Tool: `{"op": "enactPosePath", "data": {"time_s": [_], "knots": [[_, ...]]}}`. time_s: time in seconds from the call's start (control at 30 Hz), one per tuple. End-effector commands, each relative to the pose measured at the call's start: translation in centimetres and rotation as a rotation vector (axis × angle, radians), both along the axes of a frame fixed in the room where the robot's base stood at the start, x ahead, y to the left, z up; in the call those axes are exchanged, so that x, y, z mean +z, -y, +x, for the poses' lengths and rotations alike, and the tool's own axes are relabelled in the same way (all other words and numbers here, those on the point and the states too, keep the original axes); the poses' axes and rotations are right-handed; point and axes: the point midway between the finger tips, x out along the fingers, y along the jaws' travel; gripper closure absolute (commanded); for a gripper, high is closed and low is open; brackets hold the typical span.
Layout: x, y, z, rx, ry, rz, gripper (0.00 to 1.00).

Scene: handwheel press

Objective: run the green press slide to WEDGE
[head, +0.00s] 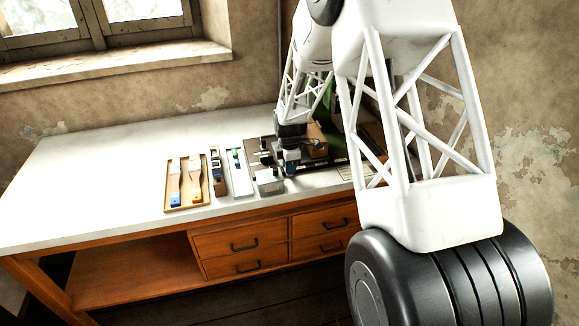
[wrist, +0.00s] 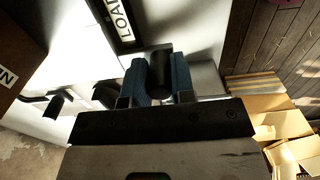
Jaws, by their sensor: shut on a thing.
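My gripper (head: 291,158) is low over the right part of the bench. In the wrist view its blue-padded fingers close on both sides of a black cylindrical handle (wrist: 161,70). A dark plate with a white label reading "LOA", cut short, lies beyond the fingers (wrist: 118,20). A green part (head: 329,95) shows behind my arm in the head view; I cannot tell whether it is the press slide. The WEDGE mark is not readable in either view. My arm hides much of the press.
On the bench (head: 90,165), left of my gripper, lie a wooden tray (head: 168,190) with two tools, a narrow dark holder (head: 217,175) and a white tray (head: 241,183) with a green-topped item. A brown box (head: 316,142) stands beside my gripper. The bench's left half is clear.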

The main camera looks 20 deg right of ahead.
Motion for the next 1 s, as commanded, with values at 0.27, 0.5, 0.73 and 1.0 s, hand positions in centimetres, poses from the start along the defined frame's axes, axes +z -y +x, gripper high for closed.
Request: {"op": "enactPosePath", "data": {"time_s": [0.27, 0.5, 0.73, 1.0], "knots": [[0.0, 0.7, 0.0, -0.001, 0.0, 0.0, 0.91], [0.0, 2.7, 0.0, -0.001, 0.0, 0.0, 0.91], [0.0, 4.6, 0.0, -0.002, 0.0, 0.0, 0.91], [0.0, 6.9, 0.0, -0.002, 0.0, 0.0, 0.91]]}}
